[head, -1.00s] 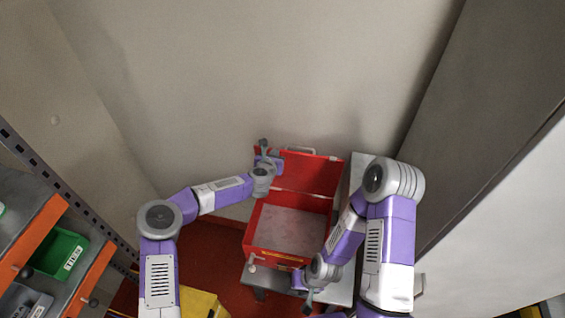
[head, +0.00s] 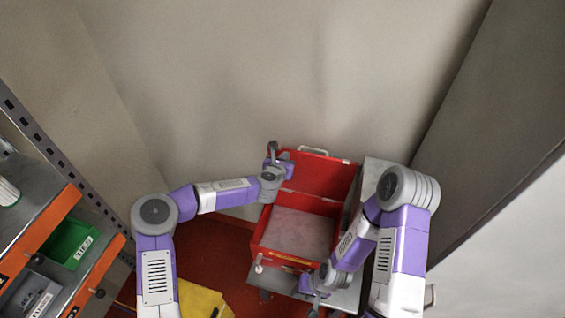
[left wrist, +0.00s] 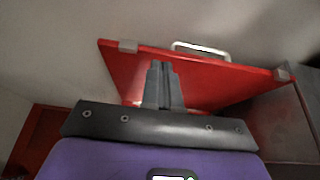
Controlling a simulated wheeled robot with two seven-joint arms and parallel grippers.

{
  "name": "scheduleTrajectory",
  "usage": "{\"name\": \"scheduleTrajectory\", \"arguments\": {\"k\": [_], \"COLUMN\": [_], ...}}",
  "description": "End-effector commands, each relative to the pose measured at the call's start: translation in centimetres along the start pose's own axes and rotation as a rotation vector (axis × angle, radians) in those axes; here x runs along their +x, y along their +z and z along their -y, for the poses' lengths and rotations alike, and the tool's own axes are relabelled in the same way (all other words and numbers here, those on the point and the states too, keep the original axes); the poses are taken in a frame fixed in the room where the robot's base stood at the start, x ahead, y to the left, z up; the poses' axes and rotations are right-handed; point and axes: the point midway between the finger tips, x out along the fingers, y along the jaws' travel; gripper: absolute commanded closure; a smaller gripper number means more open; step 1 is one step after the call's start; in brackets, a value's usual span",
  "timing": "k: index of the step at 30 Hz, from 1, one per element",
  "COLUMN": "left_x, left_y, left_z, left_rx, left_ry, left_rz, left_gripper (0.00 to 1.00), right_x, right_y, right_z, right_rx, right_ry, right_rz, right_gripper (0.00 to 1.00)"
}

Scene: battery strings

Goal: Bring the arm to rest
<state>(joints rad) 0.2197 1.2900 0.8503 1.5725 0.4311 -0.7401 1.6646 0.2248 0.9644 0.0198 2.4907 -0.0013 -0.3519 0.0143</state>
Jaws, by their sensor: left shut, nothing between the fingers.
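My left gripper (head: 272,151) is at the upper left corner of the red box's raised lid (head: 318,174) in the head view. In the left wrist view its fingers (left wrist: 163,84) are together and empty, in front of the lid (left wrist: 215,80); I cannot tell whether they touch it. My right gripper (head: 314,306) points down near the front right of the red box (head: 268,262). Its fingers are small and partly cut off by the frame's lower edge, so its jaws cannot be judged.
The open box stands on a grey table (head: 347,296) against the wall. A shelf with a green bin (head: 70,243) is at the left. A yellow object (head: 200,302) is low by my left arm. A grey cabinet side (head: 490,130) is at the right.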

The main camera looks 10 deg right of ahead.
Motion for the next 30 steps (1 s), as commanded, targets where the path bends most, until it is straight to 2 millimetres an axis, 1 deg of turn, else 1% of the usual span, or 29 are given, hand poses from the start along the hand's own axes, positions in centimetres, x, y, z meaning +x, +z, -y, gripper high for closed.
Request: {"name": "scheduleTrajectory", "arguments": {"k": [1, 6, 10, 15, 17, 19, 20, 23, 24, 26, 27, 29, 30], "left_x": [-0.7, -2.6, -3.5, -3.8, -3.8, -3.8, -3.8, -4.3, -4.7, -5.7, -6.5, -8.0, -9.1], "left_y": [-0.1, -0.1, 0.0, -0.1, -0.6, -2.2, -3.3, -8.9, -11.8, -16.4, -19.4, -23.8, -26.7], "left_z": [-0.1, -0.1, -0.1, 0.0, 0.1, 0.4, 0.7, 1.6, 1.8, 2.1, 2.1, 2.0, 1.8], "left_rx": [0.001, 0.001, 0.001, 0.002, 0.023, 0.101, 0.155, 0.429, 0.564, 0.779, 0.917, 1.111, 1.234], "left_ry": [0.0, 0.0, 0.001, 0.0, -0.005, -0.023, -0.036, -0.109, -0.152, -0.228, -0.283, -0.374, -0.44], "left_rz": [0.0, 0.0, 0.0, -0.001, -0.005, -0.019, -0.028, -0.074, -0.096, -0.129, -0.148, -0.172, -0.185], "left_gripper": [1.0, 1.0, 1.0, 1.0, 1.0, 1.0, 1.0, 1.0, 1.0, 1.0, 1.0, 1.0, 1.0], "right_x": [0.2, 0.5, 0.6, 0.6, 0.7, 1.2, 1.5, 3.0, 3.7, 4.8, 5.4, 6.4, 7.0], "right_y": [0.0, 0.0, 0.0, 0.0, 0.0, -0.1, -0.1, -0.1, -0.2, -0.2, -0.2, -0.3, -0.3], "right_z": [-0.1, -0.2, -0.2, -0.2, -0.3, -0.5, -0.6, -1.1, -1.4, -1.8, -2.0, -2.4, -2.6], "right_rx": [0.0, 0.0, 0.0, 0.0, 0.0, 0.0, 0.0, 0.0, 0.0, 0.0, 0.0, 0.0, 0.0], "right_ry": [0.0, 0.0, 0.0, 0.0, 0.0, 0.0, 0.0, 0.0, 0.0, 0.0, 0.0, 0.0, 0.0], "right_rz": [0.0, 0.0, 0.0, 0.0, 0.0, 0.0, 0.0, 0.0, 0.0, 0.0, 0.0, 0.0, 0.0], "right_gripper": [0.62, 0.62, 0.62, 0.62, 0.62, 0.62, 0.62, 0.62, 0.62, 0.62, 0.62, 0.62, 0.62]}}
